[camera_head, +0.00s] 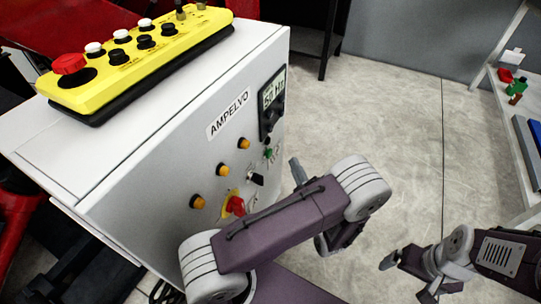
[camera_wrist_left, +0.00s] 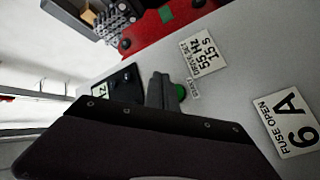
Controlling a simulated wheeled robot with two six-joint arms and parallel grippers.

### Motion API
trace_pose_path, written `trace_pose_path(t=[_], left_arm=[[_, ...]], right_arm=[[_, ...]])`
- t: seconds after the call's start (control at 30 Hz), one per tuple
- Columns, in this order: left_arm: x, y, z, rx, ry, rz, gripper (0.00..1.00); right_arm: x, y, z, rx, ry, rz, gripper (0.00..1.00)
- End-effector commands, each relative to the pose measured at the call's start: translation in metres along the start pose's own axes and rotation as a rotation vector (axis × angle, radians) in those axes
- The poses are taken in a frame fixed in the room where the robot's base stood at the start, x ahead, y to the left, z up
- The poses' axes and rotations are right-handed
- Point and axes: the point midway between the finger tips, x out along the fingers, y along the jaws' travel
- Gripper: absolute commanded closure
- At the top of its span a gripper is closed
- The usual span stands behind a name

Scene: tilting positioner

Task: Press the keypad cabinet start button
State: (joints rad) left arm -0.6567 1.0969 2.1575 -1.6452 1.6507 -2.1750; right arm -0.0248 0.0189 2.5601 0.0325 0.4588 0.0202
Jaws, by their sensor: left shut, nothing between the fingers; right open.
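The cabinet (camera_head: 150,160) is white with a grey front panel marked AMPELVO. A small green button (camera_head: 268,153) sits on its front, below a dark display unit (camera_head: 272,100). In the left wrist view the green button (camera_wrist_left: 181,92) shows just right of my fingertips, partly hidden by them. My left gripper (camera_head: 296,168) is shut and empty, a little right of the button in the head view. Its fingers also show in the left wrist view (camera_wrist_left: 159,88); I cannot tell whether they touch the button. My right gripper (camera_head: 405,276) is open and empty, low at the right.
A yellow control box (camera_head: 140,55) with a red knob lies on the cabinet top. Orange lamps (camera_head: 222,170), a black switch (camera_head: 257,179) and a red rotary switch (camera_head: 235,206) are on the front panel. Shelving (camera_head: 522,110) stands at the right. The floor (camera_head: 400,120) between is clear.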

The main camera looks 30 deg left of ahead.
Motion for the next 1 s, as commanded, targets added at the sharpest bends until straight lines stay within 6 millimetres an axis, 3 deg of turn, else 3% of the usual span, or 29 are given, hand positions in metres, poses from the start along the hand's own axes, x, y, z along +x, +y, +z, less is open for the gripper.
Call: trace_pose_path(t=[0.13,0.4,1.0], left_arm=[[0.015,-0.013,-0.010,0.002,0.002,-0.003,1.00],[0.031,-0.022,-0.024,0.001,0.001,-0.001,1.00],[0.033,-0.024,-0.024,-0.001,0.000,0.000,1.00]], right_arm=[[0.010,0.000,0.001,0.000,0.000,0.000,0.05],[-0.003,0.000,0.000,0.000,0.000,0.000,0.05],[-0.002,0.000,0.000,0.000,0.000,0.000,0.05]])
